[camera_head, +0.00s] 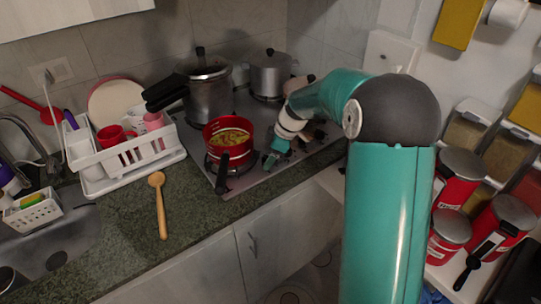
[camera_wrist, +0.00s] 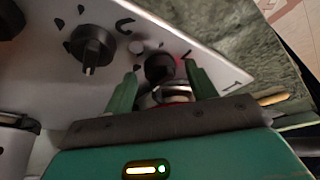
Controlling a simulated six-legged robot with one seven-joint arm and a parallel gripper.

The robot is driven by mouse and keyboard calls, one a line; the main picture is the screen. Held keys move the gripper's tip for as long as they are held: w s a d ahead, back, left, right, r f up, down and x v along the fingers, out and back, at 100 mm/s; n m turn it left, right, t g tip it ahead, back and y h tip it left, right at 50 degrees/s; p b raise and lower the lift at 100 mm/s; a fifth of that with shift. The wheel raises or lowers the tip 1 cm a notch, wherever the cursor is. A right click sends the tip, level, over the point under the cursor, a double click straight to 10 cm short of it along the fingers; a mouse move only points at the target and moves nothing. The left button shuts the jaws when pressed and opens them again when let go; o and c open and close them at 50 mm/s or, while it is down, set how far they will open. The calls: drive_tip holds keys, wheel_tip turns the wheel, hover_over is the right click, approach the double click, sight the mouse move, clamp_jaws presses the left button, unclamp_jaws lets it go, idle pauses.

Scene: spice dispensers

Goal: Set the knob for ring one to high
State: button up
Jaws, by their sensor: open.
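In the wrist view, a dark round knob (camera_wrist: 159,66) sits on the pale stove panel (camera_wrist: 215,52), between the two green fingertips of my gripper (camera_wrist: 160,71). The fingers are apart, one on each side of the knob; I cannot tell whether either touches it. A second black knob (camera_wrist: 92,46) with a raised grip is to the left. Dark marks are printed around the knobs, but I cannot read which ring each serves. In the head view my gripper (camera_head: 274,156) is low over the stove (camera_head: 262,176), right of the red pot; the knobs there are mostly hidden.
A red pot (camera_head: 229,139) with food stands on the stove, its dark handle (camera_head: 222,175) pointing to the front. Two metal pots (camera_head: 208,92) (camera_head: 269,75) stand behind. A dish rack (camera_head: 125,150) and wooden spoon (camera_head: 160,205) are left. Red canisters (camera_head: 460,175) are right.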

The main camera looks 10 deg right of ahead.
drive_tip(key=shift+s+r, duration=0.1)
drive_tip(key=shift+c, duration=0.3)
drive_tip(key=c, duration=0.9)
drive_tip(key=shift+c, duration=0.2)
drive_tip(key=shift+m, duration=0.3)
drive_tip(key=m, duration=0.2)
drive_tip(key=m+t+h, duration=0.1)
drive_tip(key=m, duration=0.1)
drive_tip(key=shift+s+a+m+t, duration=0.1)
drive_tip(key=shift+a+m+t, duration=0.1)
drive_tip(key=shift+m+t, duration=0.1)
drive_tip(key=shift+a+m+t+h, duration=0.1)
drive_tip(key=shift+m+t+h, duration=0.25)
drive_tip(key=shift+m, duration=0.75)
drive_tip(key=shift+m+t+h, duration=0.15)
drive_tip(key=shift+m+h, duration=0.3)
drive_tip(key=shift+m, duration=0.65)
